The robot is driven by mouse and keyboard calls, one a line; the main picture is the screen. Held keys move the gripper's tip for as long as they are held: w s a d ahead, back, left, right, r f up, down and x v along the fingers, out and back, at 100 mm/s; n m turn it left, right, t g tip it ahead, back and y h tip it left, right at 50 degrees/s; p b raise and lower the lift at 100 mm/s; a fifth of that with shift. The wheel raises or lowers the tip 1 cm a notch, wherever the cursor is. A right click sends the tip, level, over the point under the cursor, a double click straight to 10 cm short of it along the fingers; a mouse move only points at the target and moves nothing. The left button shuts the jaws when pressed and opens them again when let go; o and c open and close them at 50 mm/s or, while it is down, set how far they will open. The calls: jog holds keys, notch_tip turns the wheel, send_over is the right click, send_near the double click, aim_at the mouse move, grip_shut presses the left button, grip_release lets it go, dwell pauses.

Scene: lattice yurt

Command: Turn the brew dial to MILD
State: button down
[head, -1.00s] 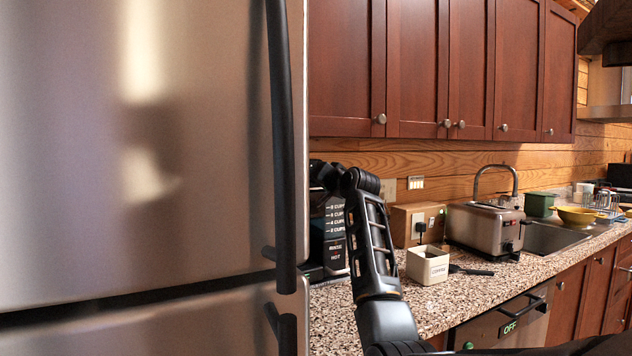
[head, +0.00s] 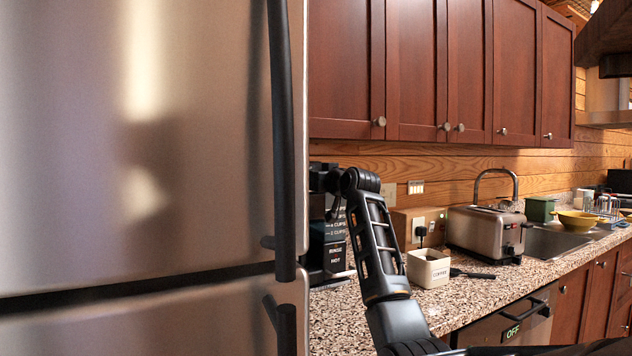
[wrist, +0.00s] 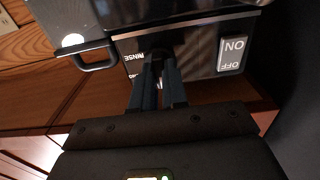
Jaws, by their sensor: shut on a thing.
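The black coffee machine (head: 328,252) stands on the counter just past the fridge, partly hidden by the fridge and my arm. My gripper (wrist: 160,66) points at this face, between the label and the switch. Its fingers are close together around a dark knob, which I take as the brew dial (wrist: 166,48). The dial's pointer and a MILD mark cannot be made out. The head view does not show the fingers.
The fridge (head: 140,140) with its long black handle (head: 282,150) stands close on the left. A white coffee canister (head: 428,268), a toaster (head: 484,232) and a dark utensil (head: 472,274) are on the counter to the right. Cabinets (head: 420,70) hang above.

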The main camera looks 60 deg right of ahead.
jog(key=shift+f, duration=0.15)
jog(key=c, duration=1.1)
grip_release()
jog(key=shift+c, duration=0.2)
jog(key=b+v, duration=0.1)
jog(key=v, duration=0.6)
jog(key=shift+s+a, duration=0.2)
jog(key=shift+s, duration=0.15)
